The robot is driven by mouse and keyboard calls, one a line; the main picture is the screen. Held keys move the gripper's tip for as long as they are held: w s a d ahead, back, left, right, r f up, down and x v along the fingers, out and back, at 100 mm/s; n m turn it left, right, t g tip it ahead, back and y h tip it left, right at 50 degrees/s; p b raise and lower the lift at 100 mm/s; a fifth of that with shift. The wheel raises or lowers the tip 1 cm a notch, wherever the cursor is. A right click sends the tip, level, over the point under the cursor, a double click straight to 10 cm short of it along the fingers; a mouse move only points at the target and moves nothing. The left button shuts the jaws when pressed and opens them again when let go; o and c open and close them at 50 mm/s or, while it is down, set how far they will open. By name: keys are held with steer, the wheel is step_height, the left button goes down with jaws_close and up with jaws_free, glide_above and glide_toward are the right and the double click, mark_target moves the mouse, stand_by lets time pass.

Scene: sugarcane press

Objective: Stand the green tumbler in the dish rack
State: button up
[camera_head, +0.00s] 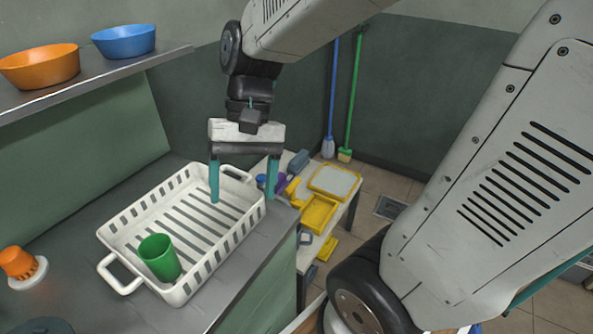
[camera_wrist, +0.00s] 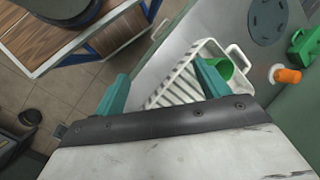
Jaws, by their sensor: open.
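The green tumbler (camera_head: 160,258) stands, slightly tilted in the picture, inside the front left part of the white dish rack (camera_head: 122,222). The rack is a slotted basket with a handle at each end and sits on the grey counter. My gripper (camera_head: 242,198) is open and empty, with teal fingers pointing down over the far right end of the rack. It is well apart from the tumbler. In the wrist view the tumbler (camera_wrist: 222,68) shows partly behind one finger of my gripper (camera_wrist: 160,88), and the rack (camera_wrist: 207,46) lies beyond the fingers.
An orange cup-like item (camera_head: 17,262) on a white disc stands left of the rack. An orange bowl (camera_head: 40,66) and a blue bowl (camera_head: 123,41) sit on a shelf above. A low table with yellow trays (camera_head: 318,213) stands right of the counter. A broom and mop lean behind.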

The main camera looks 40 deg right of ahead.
steer(key=s+d+r+n+t+h, duration=0.3)
steer(key=s+d+r+t+h, duration=0.1)
steer(key=s, duration=0.3)
steer(key=shift+s+d+n, duration=0.15)
steer(key=shift+d+n, duration=0.25)
steer(key=shift+d, duration=0.15)
stand_by(0.6)
